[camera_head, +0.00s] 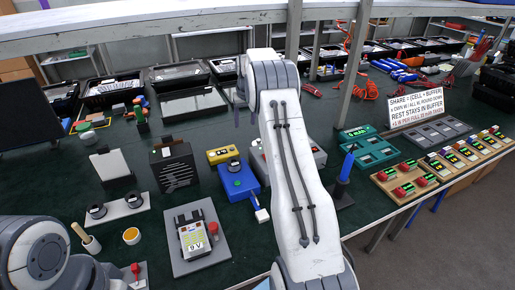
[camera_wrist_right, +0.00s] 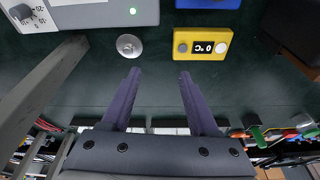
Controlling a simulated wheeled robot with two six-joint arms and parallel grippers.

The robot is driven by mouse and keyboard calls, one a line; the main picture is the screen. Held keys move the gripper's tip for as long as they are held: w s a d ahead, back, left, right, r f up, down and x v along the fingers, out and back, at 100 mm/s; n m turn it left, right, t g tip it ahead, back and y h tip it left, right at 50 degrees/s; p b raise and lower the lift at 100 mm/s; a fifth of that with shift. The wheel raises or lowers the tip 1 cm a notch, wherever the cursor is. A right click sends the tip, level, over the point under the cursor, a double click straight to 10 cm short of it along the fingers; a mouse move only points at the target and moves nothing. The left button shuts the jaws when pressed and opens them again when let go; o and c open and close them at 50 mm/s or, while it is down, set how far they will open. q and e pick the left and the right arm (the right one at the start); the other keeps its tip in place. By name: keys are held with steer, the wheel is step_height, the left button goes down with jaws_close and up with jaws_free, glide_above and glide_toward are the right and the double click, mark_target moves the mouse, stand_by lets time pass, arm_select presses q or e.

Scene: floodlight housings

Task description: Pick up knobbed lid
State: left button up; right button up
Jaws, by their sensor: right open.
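A small round silver disc with a raised centre, which looks like the knobbed lid (camera_wrist_right: 129,46), lies on the dark green table in the right wrist view. It is beside a grey box with a green light. My right gripper (camera_wrist_right: 159,72) is open with two purple fingers and nothing between them. The lid is beyond the left fingertip in that view, apart from it. In the head view my right arm covers the area, so I cannot make out the lid there. My left gripper is out of view; only part of my left arm shows at lower left.
A yellow meter (camera_wrist_right: 202,43) lies right of the lid, and the grey box (camera_wrist_right: 105,12) is close beside it. In the head view a blue box (camera_head: 238,183), a black finned housing (camera_head: 175,166) and a grey fixture plate (camera_head: 222,247) stand left of my right arm.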

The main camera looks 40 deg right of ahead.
steer(key=shift+m, duration=0.5)
steer(key=d+f, duration=0.7)
steer(key=shift+d, duration=0.2)
steer(key=shift+h, duration=0.3)
steer(key=shift+w+a+p+x, duration=0.1)
steer(key=shift+p+x, duration=0.25)
steer(key=shift+x, duration=1.15)
steer(key=shift+w+a+p+x, duration=0.15)
steer(key=shift+p+x, duration=0.15)
steer(key=shift+x, duration=1.2)
jaws_close()
